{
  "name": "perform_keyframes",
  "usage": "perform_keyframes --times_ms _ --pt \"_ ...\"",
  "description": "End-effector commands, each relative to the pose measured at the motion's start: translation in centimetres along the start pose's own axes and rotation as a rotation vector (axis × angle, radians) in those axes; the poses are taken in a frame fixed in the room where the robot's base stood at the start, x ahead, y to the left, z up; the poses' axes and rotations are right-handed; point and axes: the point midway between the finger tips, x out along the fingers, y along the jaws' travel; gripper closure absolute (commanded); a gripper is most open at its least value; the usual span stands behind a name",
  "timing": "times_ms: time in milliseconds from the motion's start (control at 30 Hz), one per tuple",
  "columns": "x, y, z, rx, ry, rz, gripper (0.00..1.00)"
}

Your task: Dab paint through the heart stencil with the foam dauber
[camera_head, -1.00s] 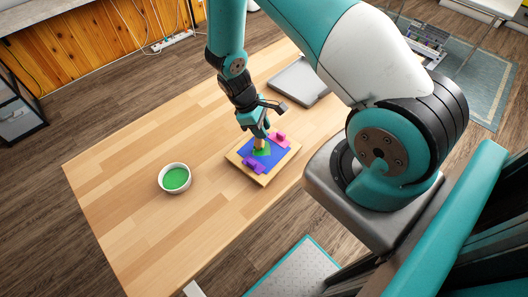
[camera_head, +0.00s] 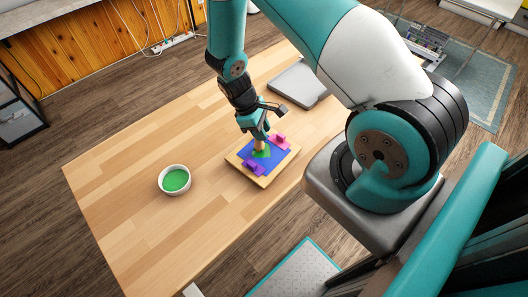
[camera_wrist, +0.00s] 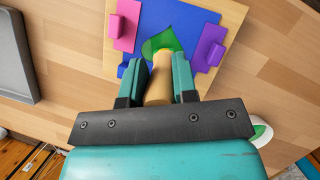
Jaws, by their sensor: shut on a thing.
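My gripper (camera_wrist: 159,78) is shut on the foam dauber (camera_wrist: 159,82), a tan cylinder standing between its two fingers. The dauber also shows in the head view (camera_head: 260,145), above the blue stencil (camera_head: 273,157). In the wrist view the stencil (camera_wrist: 150,15) lies on a wooden board (camera_wrist: 232,18). Green (camera_wrist: 163,42) shows in the heart opening, partly hidden by the dauber and fingers. I cannot tell whether the dauber's lower end touches the surface. A white bowl of green paint (camera_head: 175,180) stands to the left on the table.
A pink block (camera_head: 279,139) and a purple block (camera_head: 254,167) sit on opposite sides of the stencil. A grey flat case (camera_head: 297,84) lies behind the board. The wooden table (camera_head: 140,145) is clear around the bowl.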

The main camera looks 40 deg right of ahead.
Motion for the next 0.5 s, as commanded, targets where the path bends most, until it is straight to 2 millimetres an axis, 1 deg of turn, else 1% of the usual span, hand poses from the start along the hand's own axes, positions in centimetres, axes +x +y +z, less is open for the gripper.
perform_keyframes --times_ms 33,67,367,500 --pt "-0.53 0.00 0.23 0.000 0.000 0.000 1.00" --pt "-0.59 0.00 0.26 0.000 0.000 0.000 1.00" --pt "-0.58 0.00 0.25 0.000 0.000 0.000 1.00" --pt "-1.42 0.01 0.59 0.000 0.000 0.000 1.00"
